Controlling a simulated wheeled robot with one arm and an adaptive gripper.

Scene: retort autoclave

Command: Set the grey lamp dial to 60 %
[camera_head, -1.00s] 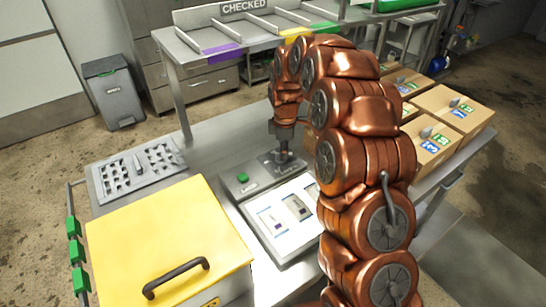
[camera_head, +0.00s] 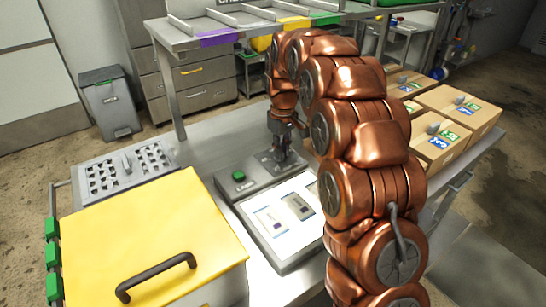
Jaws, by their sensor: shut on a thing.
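The lamp unit is a grey control box (camera_head: 258,180) with a green button (camera_head: 239,175), joined to a bright white light panel (camera_head: 285,218). My gripper (camera_head: 283,160) points down onto the right part of the control box. It is shut on the grey lamp dial there, which the fingers mostly hide. The dial's scale and its setting cannot be read at this size. Two small packets with dark and purple marks lie on the light panel.
A yellow box (camera_head: 155,235) with a black handle stands front left. A slotted metal plate (camera_head: 125,170) lies behind it. Cardboard boxes (camera_head: 455,110) stand right of my arm. The steel table (camera_head: 215,145) is bare behind the control box.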

